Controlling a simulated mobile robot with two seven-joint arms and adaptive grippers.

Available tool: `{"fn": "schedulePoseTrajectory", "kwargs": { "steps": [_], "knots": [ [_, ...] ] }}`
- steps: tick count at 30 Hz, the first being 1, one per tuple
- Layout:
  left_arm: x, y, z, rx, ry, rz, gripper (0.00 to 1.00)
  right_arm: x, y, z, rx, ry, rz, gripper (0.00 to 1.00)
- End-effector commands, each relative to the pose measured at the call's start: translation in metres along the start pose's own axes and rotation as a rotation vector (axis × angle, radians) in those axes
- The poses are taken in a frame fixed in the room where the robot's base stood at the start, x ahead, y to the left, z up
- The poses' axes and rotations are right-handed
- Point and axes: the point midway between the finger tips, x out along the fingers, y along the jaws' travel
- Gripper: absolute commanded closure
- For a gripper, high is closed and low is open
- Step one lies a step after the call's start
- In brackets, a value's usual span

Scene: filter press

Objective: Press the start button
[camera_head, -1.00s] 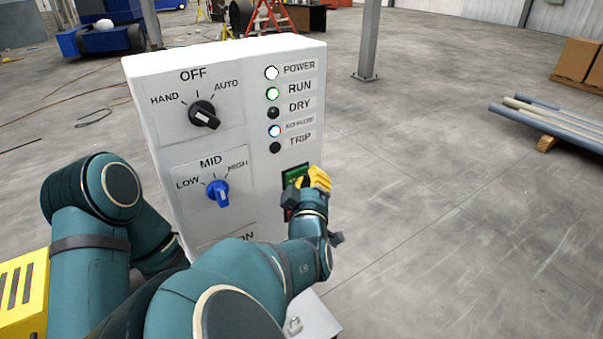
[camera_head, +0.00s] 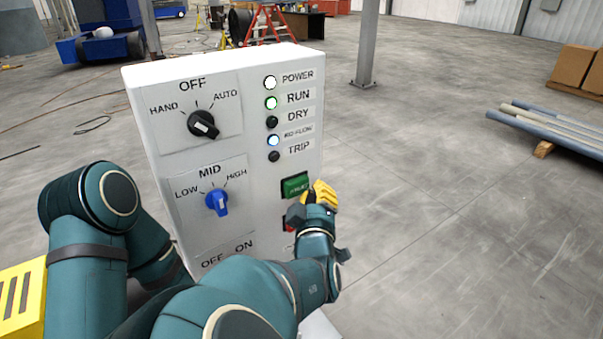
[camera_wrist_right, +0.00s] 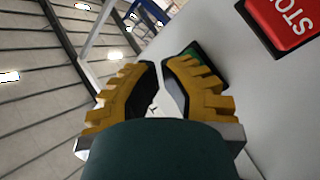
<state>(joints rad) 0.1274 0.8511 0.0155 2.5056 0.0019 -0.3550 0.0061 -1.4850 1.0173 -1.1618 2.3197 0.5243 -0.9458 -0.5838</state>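The green start button (camera_head: 295,185) is on the front of a white control box (camera_head: 240,130), on its right side below the lights. It also shows partly behind a finger in the right wrist view (camera_wrist_right: 190,50). My right gripper (camera_head: 312,194) is just in front of the panel, at the button's lower right in the head view. In the wrist view its yellow fingers (camera_wrist_right: 159,64) converge with tips together and nothing held. I cannot tell whether they touch the button. My left gripper is not in view.
The red stop button (camera_wrist_right: 290,20) is close beside the right gripper; the arm mostly hides it in the head view. A black knob (camera_head: 203,124) and blue knob (camera_head: 217,202) are on the left. The power (camera_head: 270,82), run (camera_head: 271,102) and a blue light (camera_head: 273,140) are lit.

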Motion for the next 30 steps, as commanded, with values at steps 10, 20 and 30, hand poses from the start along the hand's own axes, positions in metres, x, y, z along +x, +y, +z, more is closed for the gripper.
{"fn": "schedulePoseTrajectory", "kwargs": {
  "steps": [10, 20, 30],
  "knots": [
    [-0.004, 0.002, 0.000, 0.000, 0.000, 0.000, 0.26, -0.025, 0.014, 0.013, 0.000, -0.001, -0.001, 1.00],
    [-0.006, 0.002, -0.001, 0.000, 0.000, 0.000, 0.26, -0.037, 0.020, 0.020, 0.001, 0.000, 0.000, 1.00],
    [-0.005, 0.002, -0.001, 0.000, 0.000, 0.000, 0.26, -0.037, 0.020, 0.020, 0.000, 0.000, 0.000, 1.00]
  ]
}}
